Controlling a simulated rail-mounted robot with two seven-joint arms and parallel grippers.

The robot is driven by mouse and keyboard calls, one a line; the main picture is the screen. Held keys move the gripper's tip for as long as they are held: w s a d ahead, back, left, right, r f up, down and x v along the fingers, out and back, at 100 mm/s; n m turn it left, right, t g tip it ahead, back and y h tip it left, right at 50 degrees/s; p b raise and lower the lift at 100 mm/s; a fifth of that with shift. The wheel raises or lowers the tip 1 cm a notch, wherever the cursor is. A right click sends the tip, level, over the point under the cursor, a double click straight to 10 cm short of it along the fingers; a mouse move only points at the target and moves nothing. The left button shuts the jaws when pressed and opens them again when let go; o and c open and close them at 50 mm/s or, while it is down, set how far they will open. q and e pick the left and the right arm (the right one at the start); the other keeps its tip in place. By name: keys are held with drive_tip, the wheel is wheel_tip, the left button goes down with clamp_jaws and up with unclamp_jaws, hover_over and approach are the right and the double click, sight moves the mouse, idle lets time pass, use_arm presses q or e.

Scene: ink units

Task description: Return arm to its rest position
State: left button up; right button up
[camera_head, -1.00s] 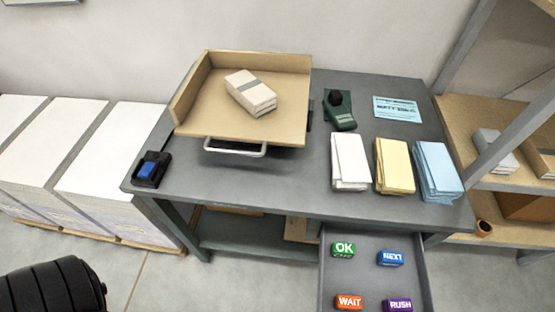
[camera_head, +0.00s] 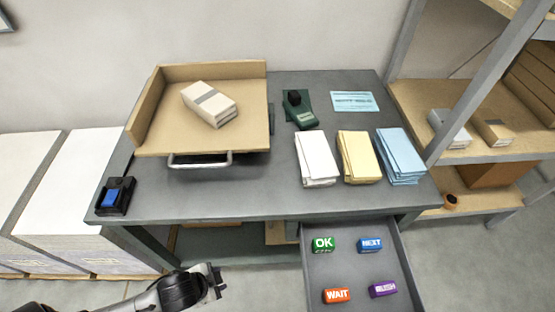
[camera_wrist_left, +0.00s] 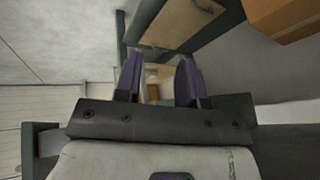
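My left gripper (camera_head: 214,281) shows at the bottom left of the head view, in front of the table's front edge and below the tabletop. In the left wrist view its two purple-grey fingers (camera_wrist_left: 160,82) stand apart with nothing between them. The left wrist view looks past the fingers at the floor, table legs and a brown box (camera_wrist_left: 285,15). My right gripper is in neither view.
The grey table (camera_head: 240,200) holds a wooden tray (camera_head: 200,138) with a banded paper bundle (camera_head: 209,103), a green stamp (camera_head: 299,110), a blue-buttoned device (camera_head: 115,195) and paper stacks (camera_head: 359,157). An open drawer (camera_head: 345,268) holds several labelled blocks. Shelves (camera_head: 440,105) stand right.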

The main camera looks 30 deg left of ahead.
use_arm(q)
drive_tip(key=a+r+n+g+y, duration=0.1)
drive_tip(key=a+r+y, duration=0.35)
drive_tip(key=a, duration=0.25)
drive_tip(key=s+d+f+n+h, duration=0.2)
drive_tip(key=d+n+h, duration=0.2)
drive_tip(key=d, duration=0.8)
wheel_tip(320, 180, up, 55)
drive_tip(key=p, duration=5.5)
drive_tip(key=shift+a+r+g, duration=0.2)
drive_tip(key=shift+a+g, duration=0.1)
drive_tip(key=shift+g, duration=0.1)
